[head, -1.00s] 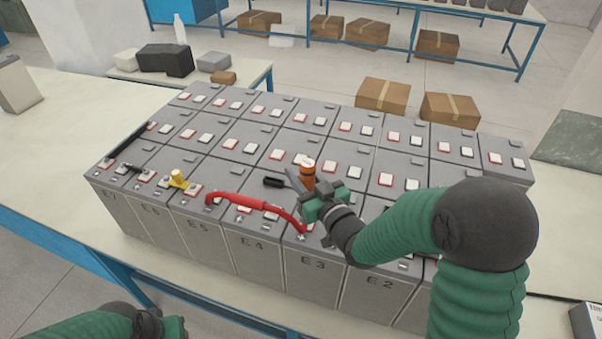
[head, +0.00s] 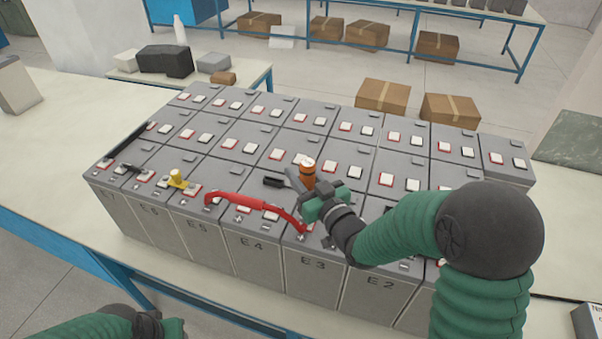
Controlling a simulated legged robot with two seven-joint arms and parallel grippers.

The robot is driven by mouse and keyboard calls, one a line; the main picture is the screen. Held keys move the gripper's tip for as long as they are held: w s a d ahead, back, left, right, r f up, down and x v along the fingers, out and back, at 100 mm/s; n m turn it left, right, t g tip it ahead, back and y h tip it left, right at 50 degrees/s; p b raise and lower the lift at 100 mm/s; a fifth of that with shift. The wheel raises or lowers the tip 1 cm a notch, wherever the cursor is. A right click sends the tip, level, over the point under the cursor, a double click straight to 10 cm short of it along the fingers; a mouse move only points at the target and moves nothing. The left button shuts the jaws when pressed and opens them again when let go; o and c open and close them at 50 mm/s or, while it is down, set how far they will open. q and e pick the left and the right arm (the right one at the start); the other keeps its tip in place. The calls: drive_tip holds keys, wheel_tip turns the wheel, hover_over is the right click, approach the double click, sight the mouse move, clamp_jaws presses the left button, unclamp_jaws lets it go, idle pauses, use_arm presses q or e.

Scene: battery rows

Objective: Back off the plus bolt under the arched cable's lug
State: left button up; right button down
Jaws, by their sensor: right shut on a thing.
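The red arched cable (head: 250,201) spans the front row of batteries from E5 to E3. Its right lug end (head: 302,228) comes down on E3, just below my right gripper. The bolt under it is too small to make out. My right gripper (head: 313,203) is shut on an upright orange-topped tool (head: 307,174), above the batteries beside the cable's right end. The tool's lower end is hidden by the gripper. My left arm (head: 125,326) shows only at the bottom left edge, and its jaws cannot be made out.
A black-ended tool (head: 274,182) shows just left of the orange one. A yellow piece (head: 177,178) stands on the front row near E5 and E6. A dark bar (head: 126,145) lies along the left end. Bare bench (head: 50,150) is free at the left.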

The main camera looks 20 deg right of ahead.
drive_tip(key=shift+f+b, duration=0.1)
drive_tip(key=shift+b, duration=0.6)
idle(1.1)
drive_tip(key=shift+s+f+b, duration=0.15)
drive_tip(key=shift+f+b, duration=0.1)
drive_tip(key=shift+b, duration=0.15)
idle(0.9)
drive_tip(key=shift+r+b, duration=0.3)
drive_tip(key=shift+b, duration=0.55)
idle(1.6)
drive_tip(key=shift+r, duration=0.1)
